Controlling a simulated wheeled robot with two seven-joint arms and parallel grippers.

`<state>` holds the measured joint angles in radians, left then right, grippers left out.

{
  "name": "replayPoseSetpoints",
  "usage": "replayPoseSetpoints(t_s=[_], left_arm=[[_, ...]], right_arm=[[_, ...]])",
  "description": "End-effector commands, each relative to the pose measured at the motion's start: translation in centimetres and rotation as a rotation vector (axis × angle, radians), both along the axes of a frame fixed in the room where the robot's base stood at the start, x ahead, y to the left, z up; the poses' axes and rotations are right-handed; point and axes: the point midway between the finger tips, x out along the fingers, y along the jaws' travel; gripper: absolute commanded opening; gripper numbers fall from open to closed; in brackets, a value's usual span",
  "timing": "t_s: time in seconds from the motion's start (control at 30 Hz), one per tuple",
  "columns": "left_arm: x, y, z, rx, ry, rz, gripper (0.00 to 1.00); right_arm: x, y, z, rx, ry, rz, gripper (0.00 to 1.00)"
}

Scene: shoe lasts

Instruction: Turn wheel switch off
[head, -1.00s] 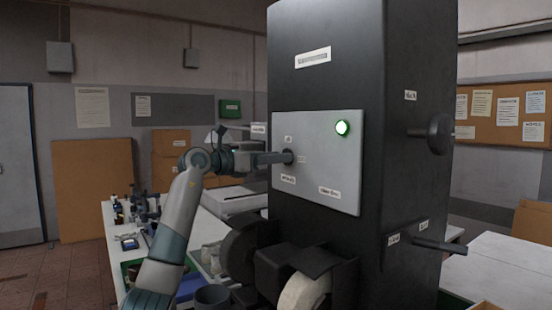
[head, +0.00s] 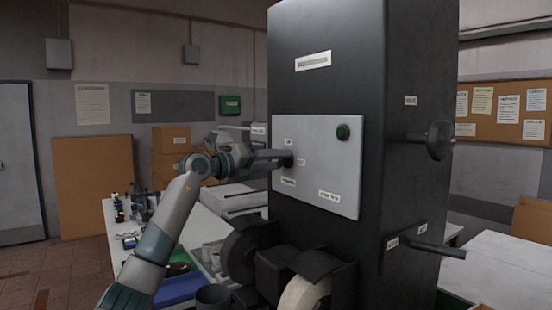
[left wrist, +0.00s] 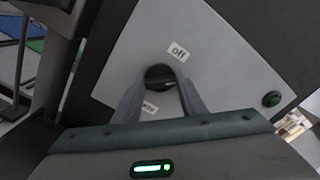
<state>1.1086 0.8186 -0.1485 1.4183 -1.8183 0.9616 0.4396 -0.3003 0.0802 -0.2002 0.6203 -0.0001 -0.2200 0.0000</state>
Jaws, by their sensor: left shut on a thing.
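The switch (head: 287,161) is a small dark round knob on the light grey panel (head: 340,190) of a tall black machine. My left gripper (head: 280,158) reaches it from the left and is shut on it. In the left wrist view the dark knob (left wrist: 160,76) sits between the two fingers, with a label reading "off" (left wrist: 178,51) beside it. A second label near the fingers is partly hidden. The round indicator lamp (head: 343,132) on the panel is dark green and unlit; it also shows in the left wrist view (left wrist: 271,99). My right gripper is not in view.
Grinding wheels (head: 305,290) stick out below the panel. A dark knob (head: 439,140) and a lever (head: 437,249) project from the machine's right side. A table (head: 205,215) with small items and boxes stands behind my left arm.

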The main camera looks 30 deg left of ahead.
Motion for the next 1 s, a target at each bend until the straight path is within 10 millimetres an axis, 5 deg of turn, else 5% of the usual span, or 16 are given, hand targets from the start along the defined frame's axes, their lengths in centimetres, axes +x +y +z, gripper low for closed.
replayPoseSetpoints(t_s=[1.0], left_arm=[[0.0,0.2,-0.1,-0.743,0.307,0.002,0.15]], right_arm=[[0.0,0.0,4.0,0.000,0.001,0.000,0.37]])
